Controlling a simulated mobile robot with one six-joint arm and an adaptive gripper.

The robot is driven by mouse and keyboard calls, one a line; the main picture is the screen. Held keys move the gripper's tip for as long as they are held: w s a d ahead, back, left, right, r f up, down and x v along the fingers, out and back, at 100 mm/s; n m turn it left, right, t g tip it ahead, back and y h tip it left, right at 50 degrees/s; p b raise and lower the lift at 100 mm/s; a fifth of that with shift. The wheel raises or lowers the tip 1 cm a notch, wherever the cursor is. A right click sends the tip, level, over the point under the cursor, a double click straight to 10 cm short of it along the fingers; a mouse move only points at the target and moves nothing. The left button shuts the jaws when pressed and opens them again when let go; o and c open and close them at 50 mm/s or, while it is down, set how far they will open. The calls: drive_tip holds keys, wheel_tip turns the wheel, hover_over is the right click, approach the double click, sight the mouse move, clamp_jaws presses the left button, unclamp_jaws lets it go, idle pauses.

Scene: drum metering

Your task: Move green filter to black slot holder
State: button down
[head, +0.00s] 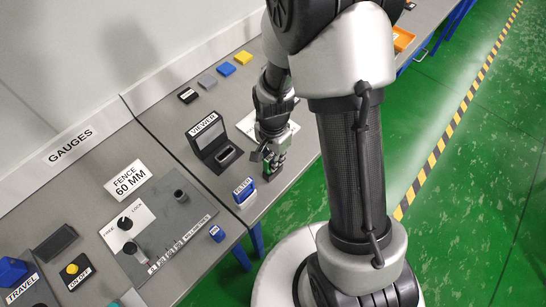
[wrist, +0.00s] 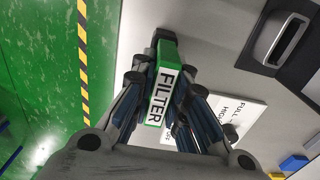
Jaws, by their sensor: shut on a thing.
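The green filter (wrist: 166,62), with a white FILTER label, is between the fingers of my gripper (wrist: 160,105) in the wrist view. My gripper is shut on it. In the head view my gripper (head: 272,160) is low over the bench, right of the black viewer, and only a little green shows there. A small dark piece (wrist: 162,35) lies at the filter's far end; I cannot tell whether the two touch. The black viewer (head: 208,139) has an upright VIEWER sign and a slot in its base. The slot also shows in the wrist view (wrist: 283,38), apart from the filter.
A blue filter (head: 244,192) stands near the bench's front edge, left of my gripper. A white printed card (wrist: 240,115) lies behind my gripper. Black, grey, blue and yellow blocks (head: 226,69) line the back. A fence panel (head: 165,230) is at left.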

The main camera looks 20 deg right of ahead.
drive_tip(key=shift+f+b, duration=0.55)
drive_tip(key=shift+f, duration=0.25)
drive_tip(key=c, duration=1.5)
unclamp_jaws()
drive_tip(key=shift+r, duration=0.15)
wheel_tip(320, 180, up, 12)
drive_tip(key=shift+f, duration=0.1)
